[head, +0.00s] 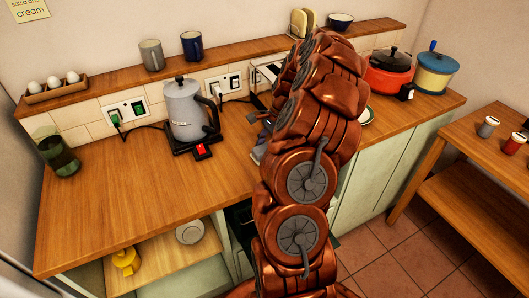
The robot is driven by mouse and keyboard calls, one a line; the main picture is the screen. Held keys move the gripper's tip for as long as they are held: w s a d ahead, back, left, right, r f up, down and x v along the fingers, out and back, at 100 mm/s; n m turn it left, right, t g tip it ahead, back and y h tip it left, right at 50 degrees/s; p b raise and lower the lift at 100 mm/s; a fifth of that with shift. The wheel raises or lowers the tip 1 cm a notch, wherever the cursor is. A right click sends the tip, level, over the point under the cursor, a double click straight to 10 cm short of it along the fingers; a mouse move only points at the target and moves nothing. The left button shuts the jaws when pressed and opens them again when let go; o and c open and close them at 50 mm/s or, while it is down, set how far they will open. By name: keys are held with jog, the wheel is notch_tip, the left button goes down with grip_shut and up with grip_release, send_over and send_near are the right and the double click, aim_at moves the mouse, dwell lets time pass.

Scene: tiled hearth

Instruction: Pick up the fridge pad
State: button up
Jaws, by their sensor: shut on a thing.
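A pale yellow paper with handwriting (27,10) that reads partly "cream" is at the top left, cut off by the picture's edge. It is the only pad-like thing I can make out, and I cannot tell if it is the fridge pad. My copper-coloured arm rises through the middle and bends over the counter. A small dark and grey-blue shape shows at the arm's left side, too covered to identify.
A wooden counter (110,200) holds a grey kettle (184,105), a dark green glass (58,155), a red pot (388,75) and a blue-and-yellow pot (436,72). Mugs and an egg holder (57,90) stand on the ledge. The counter's left front is clear. A side table (478,185) stands right.

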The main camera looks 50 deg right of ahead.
aim_at(263, 149)
jog(key=c, duration=0.3)
jog(key=shift+r+b, duration=0.55)
jog(key=shift+r, duration=0.25)
jog(key=shift+s+d+r+b, duration=0.15)
jog(key=shift+r+b, duration=0.15)
jog(key=shift+r, duration=0.2)
jog(key=shift+s+r+b, duration=0.1)
jog(key=shift+r+b, duration=0.15)
jog(key=shift+r, duration=0.2)
jog(key=s+d+b, duration=0.1)
jog(key=s, duration=0.4)
jog(key=s+d+r+b, duration=0.1)
jog(key=s+d+b, duration=0.1)
jog(key=s, duration=0.3)
jog(key=s+d+b, duration=0.1)
jog(key=s, duration=0.3)
jog(key=shift+s+d+r, duration=0.3)
jog(key=shift+s+d, duration=0.1)
